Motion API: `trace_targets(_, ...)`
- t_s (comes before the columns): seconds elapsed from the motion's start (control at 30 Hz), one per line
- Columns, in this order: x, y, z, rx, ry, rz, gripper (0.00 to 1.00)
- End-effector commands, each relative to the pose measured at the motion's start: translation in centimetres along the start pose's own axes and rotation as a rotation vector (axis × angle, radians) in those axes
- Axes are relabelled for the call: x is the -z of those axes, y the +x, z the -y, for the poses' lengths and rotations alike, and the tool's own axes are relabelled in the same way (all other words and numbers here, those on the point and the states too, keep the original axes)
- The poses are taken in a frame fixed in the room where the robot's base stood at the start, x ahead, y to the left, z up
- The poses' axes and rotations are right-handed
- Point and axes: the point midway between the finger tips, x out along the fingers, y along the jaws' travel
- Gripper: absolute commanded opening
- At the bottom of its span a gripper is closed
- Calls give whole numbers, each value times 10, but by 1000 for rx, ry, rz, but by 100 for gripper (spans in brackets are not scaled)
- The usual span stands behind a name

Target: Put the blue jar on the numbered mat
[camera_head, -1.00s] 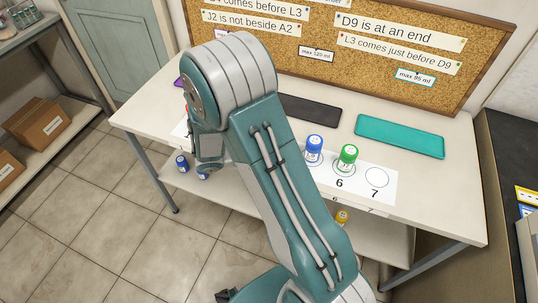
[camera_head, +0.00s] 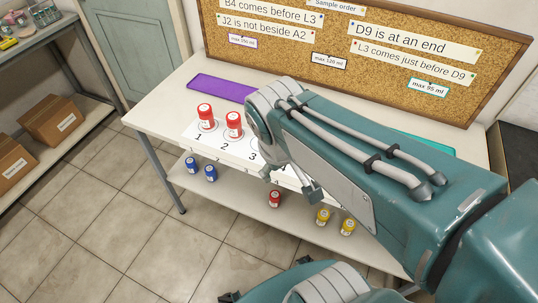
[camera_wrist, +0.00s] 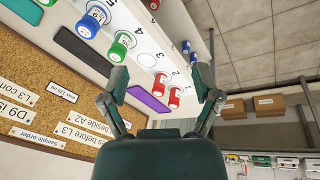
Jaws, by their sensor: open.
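The numbered mat (camera_head: 184,133) lies on the white bench top, with red jars (camera_head: 205,117) on 1 and 2. In the wrist view a blue jar (camera_wrist: 88,26) stands on the mat beside a green jar (camera_wrist: 120,46), and the circle at 3 (camera_wrist: 147,60) is empty. Two other blue jars (camera_head: 191,165) (camera_head: 210,172) stand on the lower shelf at its left end; they also show in the wrist view (camera_wrist: 185,47). My gripper (camera_wrist: 162,84) is open with nothing between its fingers. In the head view my arm hides the mat's right part.
The lower shelf also holds a red jar (camera_head: 274,198) and two yellow jars (camera_head: 323,216) (camera_head: 348,227). A purple pad (camera_head: 222,88) lies behind the mat. A corkboard (camera_head: 300,50) with notes stands at the back. The floor to the left is clear.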

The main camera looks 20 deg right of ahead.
Motion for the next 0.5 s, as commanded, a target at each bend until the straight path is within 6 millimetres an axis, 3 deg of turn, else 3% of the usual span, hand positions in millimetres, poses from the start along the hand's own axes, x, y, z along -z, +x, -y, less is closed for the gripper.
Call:
trace_targets(0.2, -4, -35, 16, 112, 152, -240, 81)
trace_targets(0.5, -5, -43, 20, 143, 189, -297, 81)
